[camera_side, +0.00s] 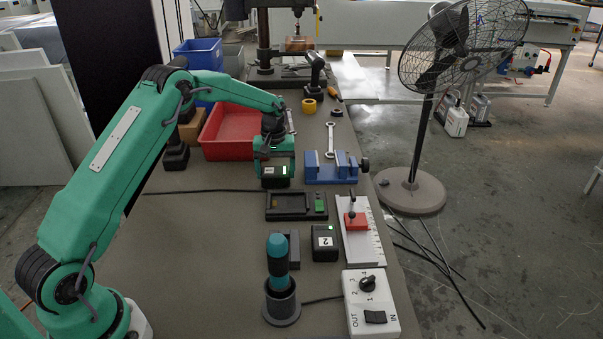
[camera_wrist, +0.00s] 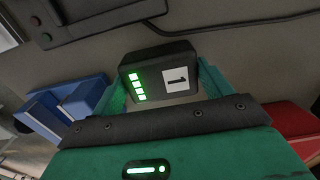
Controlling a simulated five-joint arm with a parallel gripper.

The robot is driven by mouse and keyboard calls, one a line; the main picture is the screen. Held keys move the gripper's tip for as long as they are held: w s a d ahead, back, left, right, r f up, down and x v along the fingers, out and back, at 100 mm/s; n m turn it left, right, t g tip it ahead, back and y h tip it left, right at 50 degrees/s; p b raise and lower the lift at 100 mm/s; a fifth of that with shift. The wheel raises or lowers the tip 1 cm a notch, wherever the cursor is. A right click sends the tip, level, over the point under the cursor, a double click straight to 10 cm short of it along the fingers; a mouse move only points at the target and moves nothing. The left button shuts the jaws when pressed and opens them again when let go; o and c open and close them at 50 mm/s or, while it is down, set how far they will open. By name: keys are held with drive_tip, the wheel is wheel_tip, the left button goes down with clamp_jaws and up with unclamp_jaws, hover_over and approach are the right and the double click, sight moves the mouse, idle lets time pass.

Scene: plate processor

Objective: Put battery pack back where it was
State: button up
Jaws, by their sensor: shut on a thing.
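My gripper (camera_side: 275,176) is shut on a black battery pack (camera_side: 275,183). In the wrist view, the battery pack (camera_wrist: 165,75) sits between the fingers of my gripper (camera_wrist: 160,82), with a white "1" label and a column of lit green bars. A black charging dock (camera_side: 287,206) with an empty recess lies just in front of the held pack in the side view; part of it shows at the top left of the wrist view (camera_wrist: 80,18). A second black pack marked "2" (camera_side: 325,243) stands on the bench in front of the dock.
A blue vise (camera_side: 333,172) stands right of my gripper, and a red tray (camera_side: 226,135) lies behind it. A ruler plate with a red block (camera_side: 355,221), a switch box (camera_side: 370,308) and a teal-handled tool in a round holder (camera_side: 279,275) occupy the front. A cable crosses the bench.

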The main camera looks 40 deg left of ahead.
sight(275, 171)
drive_tip(key=shift+f, duration=0.15)
drive_tip(key=o, duration=1.3)
drive_tip(key=shift+f, duration=0.2)
drive_tip(key=shift+o, duration=0.2)
wheel_tip(275, 171, up, 12)
drive_tip(key=shift+r, duration=0.2)
